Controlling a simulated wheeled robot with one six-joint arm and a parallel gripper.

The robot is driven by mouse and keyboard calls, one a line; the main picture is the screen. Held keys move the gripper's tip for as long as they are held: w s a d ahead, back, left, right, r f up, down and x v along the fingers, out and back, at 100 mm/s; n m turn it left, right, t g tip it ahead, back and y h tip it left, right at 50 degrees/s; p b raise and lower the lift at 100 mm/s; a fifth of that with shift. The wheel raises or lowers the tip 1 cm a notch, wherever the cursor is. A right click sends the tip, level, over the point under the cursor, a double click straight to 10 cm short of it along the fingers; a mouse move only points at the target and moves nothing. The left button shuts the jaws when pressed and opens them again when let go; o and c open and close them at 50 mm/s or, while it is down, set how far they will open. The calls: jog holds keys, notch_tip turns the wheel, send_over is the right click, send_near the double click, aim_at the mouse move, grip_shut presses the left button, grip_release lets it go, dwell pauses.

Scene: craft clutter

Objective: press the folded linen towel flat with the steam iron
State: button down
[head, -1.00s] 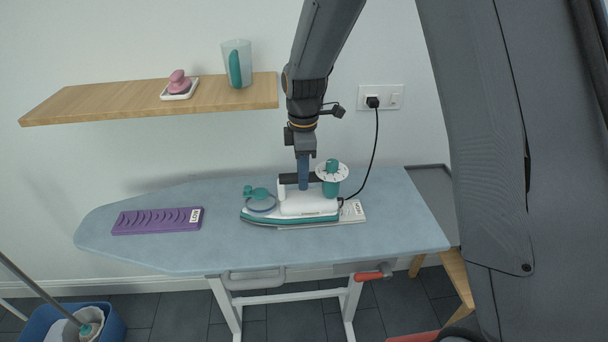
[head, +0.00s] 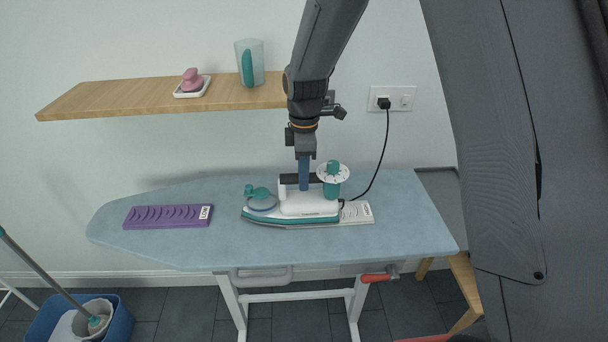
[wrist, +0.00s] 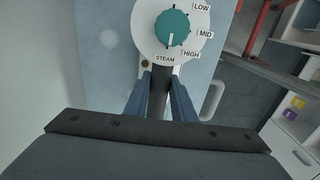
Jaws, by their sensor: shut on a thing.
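The white and teal steam iron (head: 307,205) is on or just above the ironing board (head: 230,255), its tip to the left. I cannot tell whether its sole touches. A teal dial on a white disc (head: 333,174) stands at its rear; the dial fills the top of the wrist view (wrist: 172,27). My gripper (head: 303,186) is shut on the iron's dark handle, which shows between the blue fingers in the wrist view (wrist: 160,90). The iron's rear overlaps a pale labelled rest plate (head: 358,213). I see no folded linen towel in these views.
A purple ridged mat (head: 168,216) lies left on the board. A black cord (head: 379,165) runs from the wall socket (head: 391,99) to the iron. A shelf (head: 150,97) with a jug (head: 249,63) hangs above. Bare board lies between mat and iron.

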aim_at(347, 171)
jog(key=shift+d, duration=0.1)
jog(key=shift+d+r, duration=0.15)
jog(key=shift+d, duration=1.9)
jog(key=shift+d+p, duration=0.4)
jog(key=shift+d, duration=1.15)
jog(key=shift+d+p, duration=0.4)
jog(key=shift+d, duration=1.5)
jog(key=shift+d, duration=0.1)
